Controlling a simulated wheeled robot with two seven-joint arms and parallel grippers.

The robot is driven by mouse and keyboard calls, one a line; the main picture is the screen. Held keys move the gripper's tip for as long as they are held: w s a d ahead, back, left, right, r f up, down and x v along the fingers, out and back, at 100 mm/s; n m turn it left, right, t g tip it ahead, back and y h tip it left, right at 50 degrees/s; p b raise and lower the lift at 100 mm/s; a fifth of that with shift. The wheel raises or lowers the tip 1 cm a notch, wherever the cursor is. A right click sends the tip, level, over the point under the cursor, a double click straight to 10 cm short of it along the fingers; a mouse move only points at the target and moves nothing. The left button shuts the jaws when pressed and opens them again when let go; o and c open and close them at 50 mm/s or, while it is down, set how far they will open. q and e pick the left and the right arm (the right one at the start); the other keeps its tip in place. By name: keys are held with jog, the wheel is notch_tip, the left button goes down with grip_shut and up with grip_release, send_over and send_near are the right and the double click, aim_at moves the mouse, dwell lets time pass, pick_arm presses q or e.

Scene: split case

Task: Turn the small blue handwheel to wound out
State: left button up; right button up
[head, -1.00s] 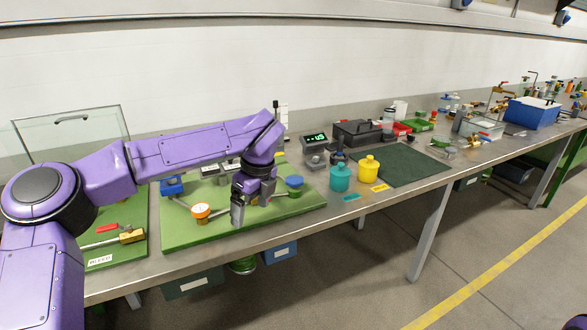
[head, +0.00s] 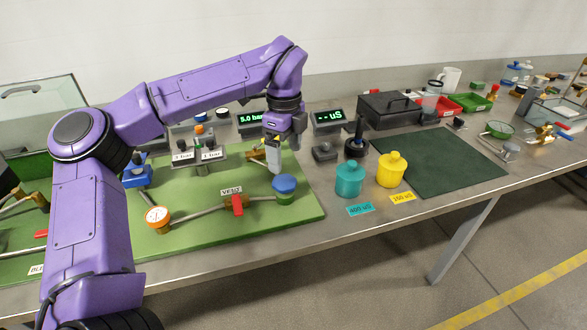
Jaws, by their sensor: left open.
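A small round blue handwheel (head: 286,184) sits on a green body at the front right of the green board (head: 200,240). Another blue part (head: 135,172), boxy in shape, stands at the board's left side, partly behind my arm. My left gripper (head: 282,160) is open and points down, just above and behind the round handwheel in the picture. I see nothing between its fingers and cannot tell whether it touches anything. My right gripper is out of view.
A red valve handle (head: 237,205) labelled VENT and an orange-rimmed gauge (head: 157,216) are on the board. A display (head: 252,120) reads 5.0 bar. Teal (head: 349,181) and yellow (head: 391,171) bottles stand right of the board. A dark mat (head: 440,160) lies clear beyond them.

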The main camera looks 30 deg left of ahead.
aim_at(284, 181)
pick_arm(q)
jog(key=s+f, duration=0.2)
jog(key=f, duration=0.1)
jog(key=shift+s+a+f, duration=0.1)
jog(key=shift+a+f, duration=0.05)
jog(key=shift+a, duration=0.05)
jog(key=f, duration=0.1)
jog(key=w+f, duration=0.2)
jog(key=f, duration=0.1)
jog(key=shift+d+f+p, duration=0.1)
jog(key=shift+p, duration=0.2)
jog(key=shift+s+r, duration=0.2)
jog(key=shift+s, duration=0.2)
jog(key=shift+w+f, duration=0.1)
jog(key=c, duration=1.1)
